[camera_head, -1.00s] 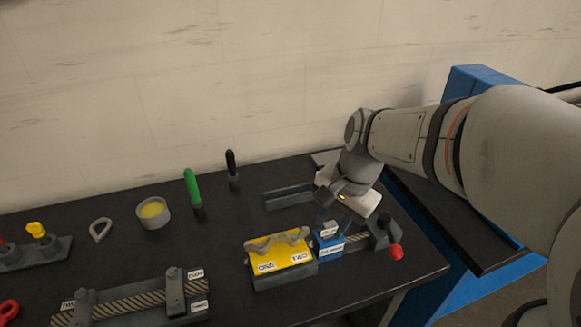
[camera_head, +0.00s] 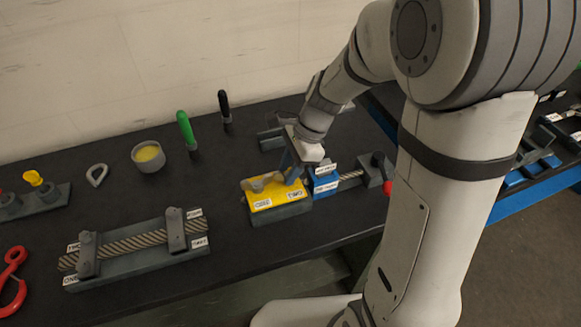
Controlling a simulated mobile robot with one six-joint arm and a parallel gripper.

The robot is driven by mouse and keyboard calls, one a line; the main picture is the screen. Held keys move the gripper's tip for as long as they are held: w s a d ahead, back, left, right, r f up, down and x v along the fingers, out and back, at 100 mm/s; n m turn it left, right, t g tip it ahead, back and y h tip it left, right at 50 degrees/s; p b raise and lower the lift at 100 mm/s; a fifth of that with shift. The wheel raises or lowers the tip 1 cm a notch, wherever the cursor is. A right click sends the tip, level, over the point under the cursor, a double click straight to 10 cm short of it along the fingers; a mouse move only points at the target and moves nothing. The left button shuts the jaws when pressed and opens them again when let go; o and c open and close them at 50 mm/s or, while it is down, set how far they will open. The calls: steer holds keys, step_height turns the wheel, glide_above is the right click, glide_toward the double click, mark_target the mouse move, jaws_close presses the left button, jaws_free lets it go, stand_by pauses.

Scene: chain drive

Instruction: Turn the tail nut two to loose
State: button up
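A yellow block (camera_head: 259,196) on a dark grey base carries labels ONE and TWO on its front. A grey wing-shaped nut (camera_head: 264,183) sits on top at the ONE end. The nut at the TWO end is mostly hidden by my gripper. My gripper (camera_head: 291,179) points down over the TWO end of the yellow block. Its fingers are at or close to the nut's place, and I cannot tell whether they touch or grip it.
A blue block (camera_head: 322,184) with white labels stands close right of my gripper, before a rod and a red knob (camera_head: 388,187). A rope fixture (camera_head: 140,263) lies front left. A green-handled tool (camera_head: 186,129), a black-handled tool (camera_head: 225,106) and a round tin (camera_head: 148,157) stand behind.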

steer(key=shift+a+f, duration=0.1)
steer(key=shift+f, duration=0.1)
steer(key=shift+c, duration=0.3)
steer(key=c, duration=0.6)
steer(key=shift+n, duration=0.3)
